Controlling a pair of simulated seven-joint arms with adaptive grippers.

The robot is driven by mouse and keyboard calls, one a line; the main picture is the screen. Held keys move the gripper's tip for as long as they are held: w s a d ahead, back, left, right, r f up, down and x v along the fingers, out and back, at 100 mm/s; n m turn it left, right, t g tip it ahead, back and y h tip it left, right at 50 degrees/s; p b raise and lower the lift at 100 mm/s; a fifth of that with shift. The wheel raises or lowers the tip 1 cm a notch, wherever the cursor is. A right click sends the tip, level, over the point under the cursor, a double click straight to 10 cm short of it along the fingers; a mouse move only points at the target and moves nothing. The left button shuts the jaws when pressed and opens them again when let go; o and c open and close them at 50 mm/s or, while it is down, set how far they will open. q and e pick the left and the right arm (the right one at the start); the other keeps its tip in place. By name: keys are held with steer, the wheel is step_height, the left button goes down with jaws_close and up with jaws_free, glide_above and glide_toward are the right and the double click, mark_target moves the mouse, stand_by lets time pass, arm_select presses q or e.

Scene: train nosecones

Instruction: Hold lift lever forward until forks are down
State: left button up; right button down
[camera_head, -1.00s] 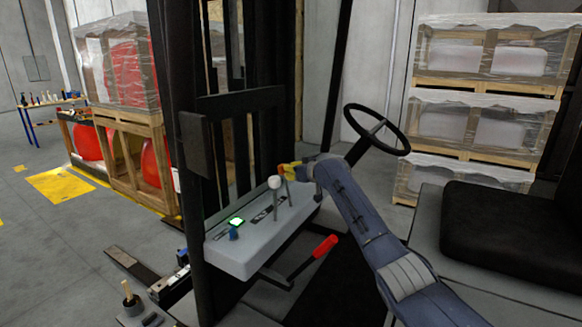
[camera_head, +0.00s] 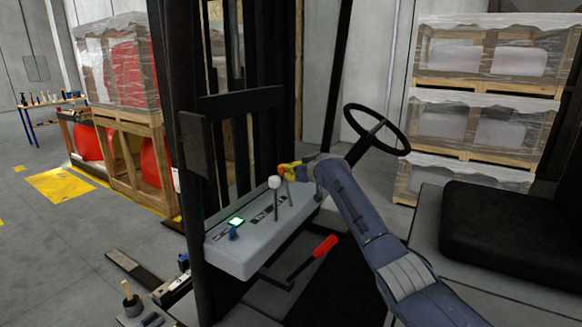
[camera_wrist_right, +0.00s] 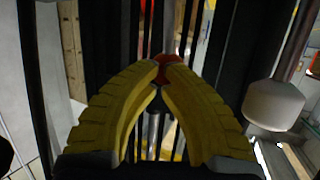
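The grey lever console (camera_head: 262,238) carries a lever with a white knob (camera_head: 274,182), which also shows at the right of the right wrist view (camera_wrist_right: 275,103). Just right of it stands a second lever (camera_head: 290,193) with a red knob (camera_wrist_right: 163,67). My right gripper (camera_head: 286,170) has its yellow fingers closed together at this red knob, with red showing between the fingertips in the wrist view (camera_wrist_right: 160,75). The fingers partly hide the knob. A dark fork (camera_head: 130,266) lies low near the floor at lower left. My left gripper is out of view.
The black mast (camera_head: 180,150) stands left of the console. A steering wheel (camera_head: 377,130) is behind my right arm, and a red-handled lever (camera_head: 325,246) is below the console. A black seat (camera_head: 510,235) is at right. Wrapped crates (camera_head: 470,120) stand behind.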

steer(key=w+d+f+v, duration=0.1)
steer(key=d+v, duration=0.1)
steer(key=v, duration=1.1)
steer(key=shift+d+f, duration=0.2)
stand_by(1.8)
